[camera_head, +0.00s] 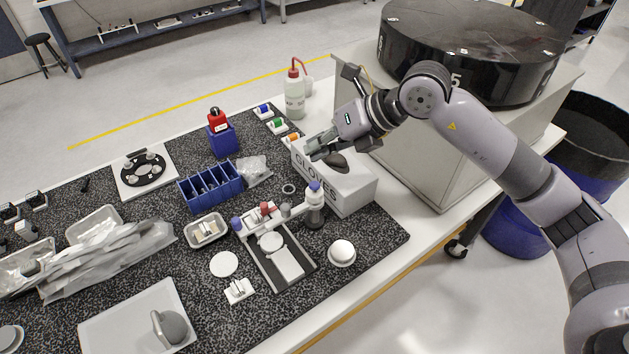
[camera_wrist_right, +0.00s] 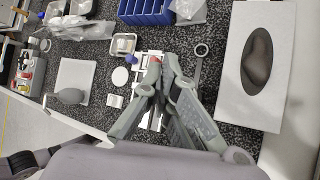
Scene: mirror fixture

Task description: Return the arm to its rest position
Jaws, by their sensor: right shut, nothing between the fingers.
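My right gripper (camera_head: 318,148) hangs in the air over the far end of the white gloves box (camera_head: 346,192), at the back right of the table. My right arm (camera_head: 490,130) reaches in from the right edge. The gripper is shut and empty. In the right wrist view its fingers (camera_wrist_right: 162,68) come together over the dark mat, and the gloves box (camera_wrist_right: 227,100) with its dark oval opening lies to their right. My left arm and left gripper are not in view.
A squeeze bottle (camera_head: 294,95) stands beyond the gripper. A cabinet (camera_head: 430,165) with a black round fixture (camera_head: 470,40) stands close to my right arm. A blue rack (camera_head: 210,187), trays and small bottles crowd the speckled mat. Open air lies above the table.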

